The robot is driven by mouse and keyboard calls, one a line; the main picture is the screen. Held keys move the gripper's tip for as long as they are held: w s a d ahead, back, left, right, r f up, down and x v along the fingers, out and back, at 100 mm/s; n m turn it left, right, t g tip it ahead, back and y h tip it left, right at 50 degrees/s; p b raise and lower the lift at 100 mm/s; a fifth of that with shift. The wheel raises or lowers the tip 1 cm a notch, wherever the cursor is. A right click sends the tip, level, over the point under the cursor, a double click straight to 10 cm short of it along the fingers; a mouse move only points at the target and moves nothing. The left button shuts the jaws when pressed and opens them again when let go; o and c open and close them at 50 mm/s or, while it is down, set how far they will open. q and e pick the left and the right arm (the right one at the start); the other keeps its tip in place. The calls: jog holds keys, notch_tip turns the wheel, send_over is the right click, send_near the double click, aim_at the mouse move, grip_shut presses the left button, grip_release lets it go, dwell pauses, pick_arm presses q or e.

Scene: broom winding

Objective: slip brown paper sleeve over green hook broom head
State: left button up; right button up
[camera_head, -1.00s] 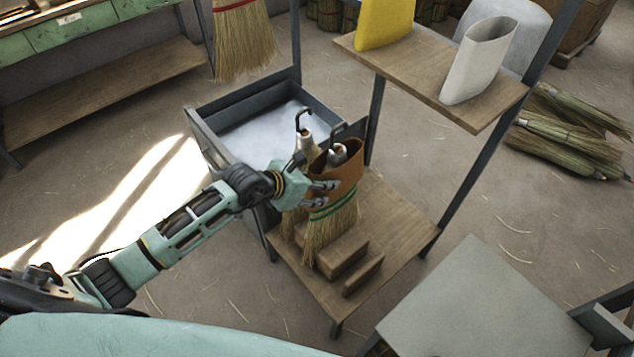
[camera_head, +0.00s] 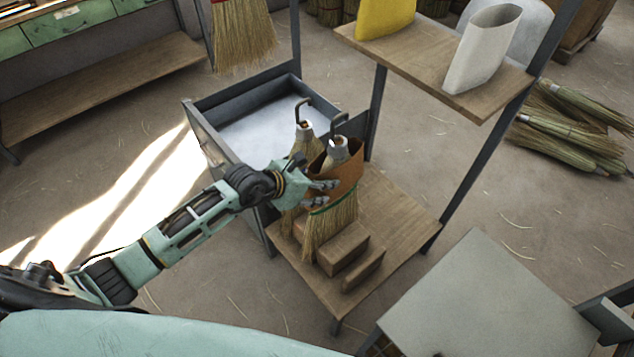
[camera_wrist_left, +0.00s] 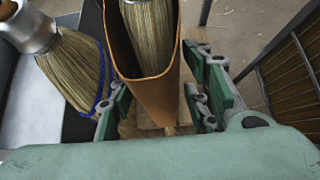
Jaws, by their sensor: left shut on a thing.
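The brown paper sleeve (camera_head: 348,174) is around the upper bristles of the green-banded broom head (camera_head: 330,222), whose metal collar and hook (camera_head: 339,142) stick out above the sleeve's open top. The green band shows just below the sleeve's lower edge. My left gripper (camera_head: 326,193) is shut on the sleeve from its left side. In the left wrist view the sleeve (camera_wrist_left: 153,98) sits between the two fingers, with bristles (camera_wrist_left: 150,40) inside its opening. My right gripper is not in view.
A second hook broom with a blue band (camera_wrist_left: 75,70) stands close at the left; its hook also shows in the head view (camera_head: 303,125). Wooden blocks (camera_head: 343,249) lie in front on the low shelf (camera_head: 400,215). Yellow (camera_head: 384,20) and white (camera_head: 482,50) sleeves stand on the upper shelf.

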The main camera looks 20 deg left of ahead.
pick_arm(q)
jog(key=shift+f+b, duration=2.4)
jog(key=shift+f, duration=0.9)
notch_tip(320, 180, down, 4)
jog(key=b, duration=0.3)
jog(key=shift+f, duration=0.2)
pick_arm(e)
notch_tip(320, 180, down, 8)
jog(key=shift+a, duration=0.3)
pick_arm(q)
jog(key=shift+f+b, duration=0.65)
jog(key=shift+f, duration=0.05)
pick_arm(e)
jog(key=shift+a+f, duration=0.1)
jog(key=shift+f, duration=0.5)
pick_arm(q)
jog(key=o, duration=0.9)
